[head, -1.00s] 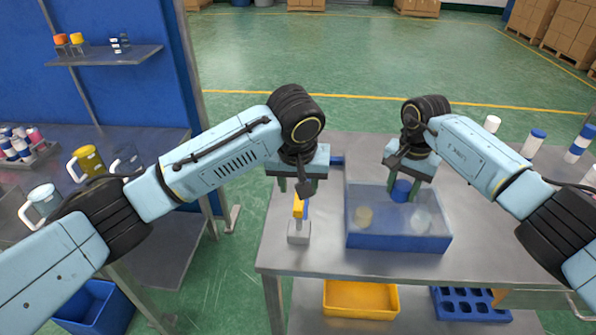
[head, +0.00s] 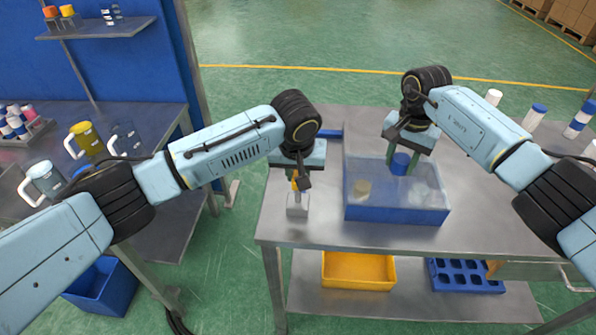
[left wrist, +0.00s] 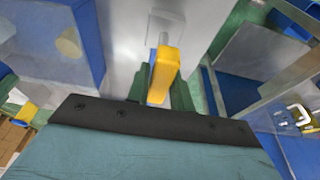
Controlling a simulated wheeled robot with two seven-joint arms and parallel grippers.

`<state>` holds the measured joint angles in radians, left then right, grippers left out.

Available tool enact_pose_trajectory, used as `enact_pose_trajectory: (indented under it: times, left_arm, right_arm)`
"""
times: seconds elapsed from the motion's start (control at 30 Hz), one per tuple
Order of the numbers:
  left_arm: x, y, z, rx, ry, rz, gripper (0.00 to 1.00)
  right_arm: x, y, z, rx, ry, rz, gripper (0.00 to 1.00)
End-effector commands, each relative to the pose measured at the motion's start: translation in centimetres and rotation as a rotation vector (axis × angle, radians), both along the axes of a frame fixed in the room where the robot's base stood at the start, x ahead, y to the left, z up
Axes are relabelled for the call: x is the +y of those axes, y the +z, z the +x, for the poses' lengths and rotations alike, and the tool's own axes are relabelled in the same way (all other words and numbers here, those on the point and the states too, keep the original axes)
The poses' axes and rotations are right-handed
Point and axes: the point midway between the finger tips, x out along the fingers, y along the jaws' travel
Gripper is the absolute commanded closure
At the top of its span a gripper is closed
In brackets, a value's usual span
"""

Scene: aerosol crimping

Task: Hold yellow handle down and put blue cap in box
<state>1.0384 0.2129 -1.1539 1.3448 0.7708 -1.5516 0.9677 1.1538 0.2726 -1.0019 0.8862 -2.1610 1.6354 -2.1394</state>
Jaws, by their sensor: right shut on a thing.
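The yellow handle (head: 295,182) stands above a small grey base (head: 297,205) at the table's left front. My left gripper (head: 296,178) is right over it and partly hides it in the head view. In the left wrist view the yellow handle (left wrist: 163,76) lies between the green fingers; whether they press on it I cannot tell. My right gripper (head: 404,163) points down and is shut on the blue cap (head: 400,164), at the back part of the clear-walled blue box (head: 395,213). Whether the cap is below the rim is unclear.
The box also holds a pale yellowish round piece (head: 361,189) and a whitish one (head: 418,193). White and blue cans (head: 534,117) stand at the table's right. A yellow bin (head: 358,271) and a blue rack (head: 466,276) sit on the lower shelf.

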Motion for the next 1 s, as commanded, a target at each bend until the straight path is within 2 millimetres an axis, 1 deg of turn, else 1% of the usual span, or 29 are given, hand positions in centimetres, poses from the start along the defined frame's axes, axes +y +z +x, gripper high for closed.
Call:
enact_pose_trajectory:
  times: [0.03,0.13,0.17,0.37,1.0]
  left_arm:
    - [0.0,0.0,0.0,0.0,0.0,0.0,0.85]
    - [0.0,0.0,0.0,0.0,0.0,0.0,0.98]
    - [0.0,0.0,0.0,0.0,0.0,0.0,1.0]
    - [0.0,-0.1,0.0,0.0,0.0,0.0,1.0]
    - [0.0,-2.4,-0.1,0.002,0.001,0.0,1.0]
  right_arm:
    - [0.0,0.0,0.0,0.0,0.0,0.0,0.82]
    - [0.0,0.0,0.0,0.0,0.0,0.0,0.82]
    - [0.0,0.0,0.0,0.0,0.0,0.0,0.82]
    - [0.0,0.0,0.0,0.0,0.0,0.0,0.82]
    - [0.0,-0.3,0.0,0.0,0.0,0.0,0.82]
